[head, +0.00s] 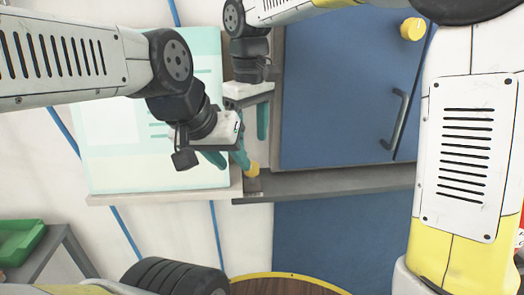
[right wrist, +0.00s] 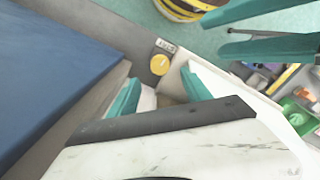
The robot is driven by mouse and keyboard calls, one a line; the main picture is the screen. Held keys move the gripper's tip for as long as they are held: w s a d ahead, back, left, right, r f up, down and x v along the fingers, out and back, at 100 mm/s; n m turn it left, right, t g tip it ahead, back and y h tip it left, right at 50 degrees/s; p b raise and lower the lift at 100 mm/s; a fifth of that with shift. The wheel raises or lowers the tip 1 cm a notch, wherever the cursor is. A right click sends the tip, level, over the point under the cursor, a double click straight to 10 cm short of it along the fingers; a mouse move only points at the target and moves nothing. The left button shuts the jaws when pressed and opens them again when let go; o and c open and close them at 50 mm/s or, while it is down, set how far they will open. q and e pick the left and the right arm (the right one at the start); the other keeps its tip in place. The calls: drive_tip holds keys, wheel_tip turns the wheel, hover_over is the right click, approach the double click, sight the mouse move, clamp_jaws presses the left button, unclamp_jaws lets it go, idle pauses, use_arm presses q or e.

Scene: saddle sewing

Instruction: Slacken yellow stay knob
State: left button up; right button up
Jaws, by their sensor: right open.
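A small yellow knob (head: 253,169) sits on the grey ledge below the blue door panel. It also shows in the right wrist view (right wrist: 158,64), beside a small label plate (right wrist: 165,45). My right gripper (head: 246,125) is the upper one in the head view, open and empty above the knob. In the right wrist view its teal fingers (right wrist: 160,79) are apart, with the knob just beyond and between their tips. My left gripper (head: 229,160) is close left of the knob. Its two fingers also show apart and empty in the right wrist view (right wrist: 268,30).
A second yellow knob (head: 412,28) is high on the blue panel (head: 335,90), near a dark handle (head: 396,120). A pale green board (head: 110,150) stands at left. A green bin (head: 18,240) is lower left. A yellow-rimmed round top (head: 285,287) is at the bottom.

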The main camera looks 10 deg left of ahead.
sight(254, 170)
wheel_tip(254, 170, down, 8)
drive_tip(key=shift+r, duration=0.25)
clamp_jaws()
idle(0.3)
